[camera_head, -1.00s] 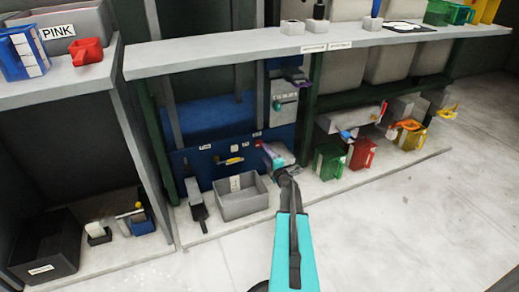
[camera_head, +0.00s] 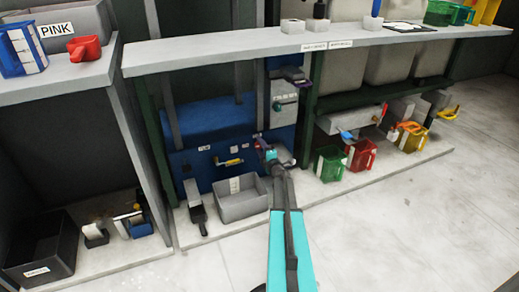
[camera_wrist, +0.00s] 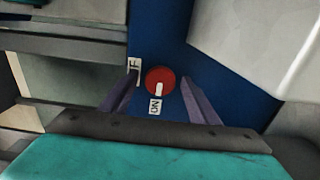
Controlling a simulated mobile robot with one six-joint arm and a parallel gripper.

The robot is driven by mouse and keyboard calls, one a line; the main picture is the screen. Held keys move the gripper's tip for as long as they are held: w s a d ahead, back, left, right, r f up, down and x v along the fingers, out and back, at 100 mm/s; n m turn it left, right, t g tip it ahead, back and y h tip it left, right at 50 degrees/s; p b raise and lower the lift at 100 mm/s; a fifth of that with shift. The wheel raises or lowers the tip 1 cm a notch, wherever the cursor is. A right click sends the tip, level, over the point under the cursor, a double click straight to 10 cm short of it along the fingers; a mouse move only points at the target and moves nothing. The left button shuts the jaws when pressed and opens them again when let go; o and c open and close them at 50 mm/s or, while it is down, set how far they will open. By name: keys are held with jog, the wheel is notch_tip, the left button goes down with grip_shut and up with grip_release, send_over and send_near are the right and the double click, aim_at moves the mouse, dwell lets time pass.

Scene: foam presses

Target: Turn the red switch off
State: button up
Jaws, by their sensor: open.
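The red switch (camera_wrist: 160,82) is a round red knob with a white pointer on a blue panel (camera_wrist: 202,80), in the wrist view. Its pointer is turned down towards the "ON" label (camera_wrist: 155,106). Another label, partly cut off from sight and ending in "F", (camera_wrist: 135,70) is to the left of the knob. My gripper (camera_wrist: 163,85) is open, with one purple finger on each side of the knob in that view. Whether the fingers touch the knob cannot be told. In the head view my gripper (camera_head: 264,146) is at the blue panel, and it hides the switch.
A grey box (camera_wrist: 245,40) juts out at the upper right of the wrist view. In the head view a grey bin (camera_head: 240,208) stands below left of my gripper. A yellow handle (camera_head: 229,162) is on the panel to the left. A shelf (camera_head: 300,42) runs above.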

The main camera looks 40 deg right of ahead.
jog(key=c, duration=0.9)
jog(key=shift+s+a, duration=0.1)
jog(key=shift+a, duration=0.05)
jog(key=shift+c, duration=0.6)
